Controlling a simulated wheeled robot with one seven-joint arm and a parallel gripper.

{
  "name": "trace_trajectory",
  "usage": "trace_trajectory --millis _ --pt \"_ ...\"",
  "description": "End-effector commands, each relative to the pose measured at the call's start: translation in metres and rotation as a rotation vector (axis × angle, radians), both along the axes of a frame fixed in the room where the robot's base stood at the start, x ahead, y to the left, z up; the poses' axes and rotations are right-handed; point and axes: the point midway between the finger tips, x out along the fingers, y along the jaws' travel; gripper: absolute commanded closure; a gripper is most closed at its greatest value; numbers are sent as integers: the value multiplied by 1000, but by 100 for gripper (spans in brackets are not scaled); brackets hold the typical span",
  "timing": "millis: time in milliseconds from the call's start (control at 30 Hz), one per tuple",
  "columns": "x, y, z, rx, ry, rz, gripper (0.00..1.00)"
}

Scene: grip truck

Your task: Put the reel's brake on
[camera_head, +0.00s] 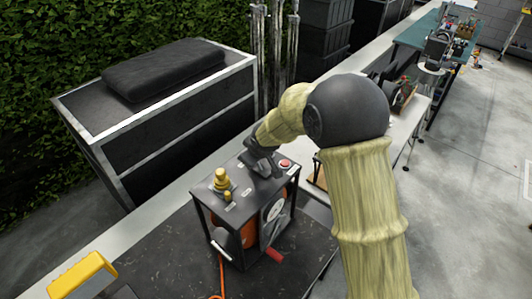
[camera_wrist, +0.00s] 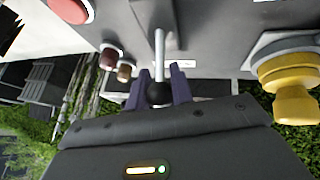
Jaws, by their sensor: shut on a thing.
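The reel (camera_head: 220,228) sits in a dark box frame on a black bench, with orange cable showing inside and running out at the front. My gripper (camera_head: 258,165) is at the back of the frame's top panel. In the wrist view, my gripper's purple fingers (camera_wrist: 158,88) are shut on the black ball knob (camera_wrist: 159,95) of a thin metal lever (camera_wrist: 159,50). The lever rises from the grey panel. In the head view my gripper hides the lever. I cannot tell which of its positions the lever is in.
On the same panel are a yellow knob (camera_head: 222,183), which is also in the wrist view (camera_wrist: 290,85), and a red button (camera_head: 285,164). A crank with a red grip (camera_head: 273,254) sticks out at the front right. A dark case (camera_head: 165,110) stands behind left.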

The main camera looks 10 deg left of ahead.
Motion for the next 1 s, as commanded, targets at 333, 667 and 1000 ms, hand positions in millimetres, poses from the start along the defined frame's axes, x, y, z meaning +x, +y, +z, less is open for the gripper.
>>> trace_trajectory --millis 333,667,1000 --pt "-5 10 -1 -23 11 17 100" --pt "-5 10 -1 -23 11 17 60" --pt "-5 9 0 -22 11 15 55"
